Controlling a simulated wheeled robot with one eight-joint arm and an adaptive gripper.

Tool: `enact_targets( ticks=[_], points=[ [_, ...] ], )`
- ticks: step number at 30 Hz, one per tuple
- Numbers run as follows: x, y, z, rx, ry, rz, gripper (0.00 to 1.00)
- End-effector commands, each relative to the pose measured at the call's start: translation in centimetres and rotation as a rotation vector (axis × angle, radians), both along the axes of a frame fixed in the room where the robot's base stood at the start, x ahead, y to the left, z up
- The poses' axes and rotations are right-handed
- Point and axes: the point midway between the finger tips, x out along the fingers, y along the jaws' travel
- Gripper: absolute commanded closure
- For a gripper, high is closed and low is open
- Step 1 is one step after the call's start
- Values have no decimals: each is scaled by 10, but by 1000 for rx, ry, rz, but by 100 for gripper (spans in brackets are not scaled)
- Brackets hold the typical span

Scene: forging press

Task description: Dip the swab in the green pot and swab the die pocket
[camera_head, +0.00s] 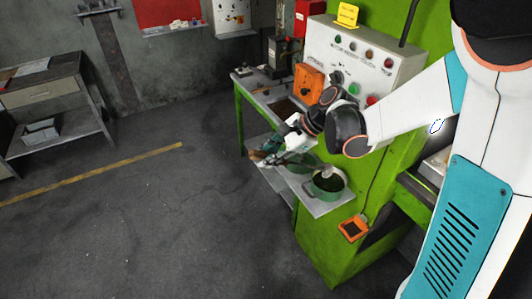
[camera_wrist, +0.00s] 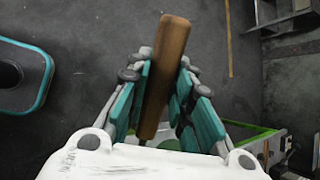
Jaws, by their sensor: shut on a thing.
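My gripper (camera_head: 268,157) is shut on the brown wooden handle of the swab, beside the green press. In the wrist view the handle (camera_wrist: 166,75) stands between the teal fingers of the gripper (camera_wrist: 160,95), slightly tilted. A green pot (camera_head: 325,192) with dark contents sits at the near end of a grey shelf. A small pale thing shows at the pot's far rim; I cannot tell if it is the swab's head. A second green pot (camera_head: 299,168) sits behind it, partly hidden by the gripper. The die pocket is not visible.
The grey shelf (camera_head: 318,207) juts from the green press (camera_head: 325,240). A control panel (camera_head: 362,62) with buttons stands above it. An orange box (camera_head: 353,228) is low on the press. A green-legged table (camera_head: 240,92) stands behind. Floor to the left is open.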

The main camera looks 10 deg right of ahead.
Motion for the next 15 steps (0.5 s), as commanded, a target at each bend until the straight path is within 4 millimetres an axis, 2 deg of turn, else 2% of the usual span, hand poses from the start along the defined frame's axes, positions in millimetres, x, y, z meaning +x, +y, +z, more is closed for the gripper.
enact_targets(
  ticks=[13,15],
  points=[
    [12,-35,-28,-1,-1,-1,100],
    [12,-35,-38,-1,-1,0,100]
  ],
)
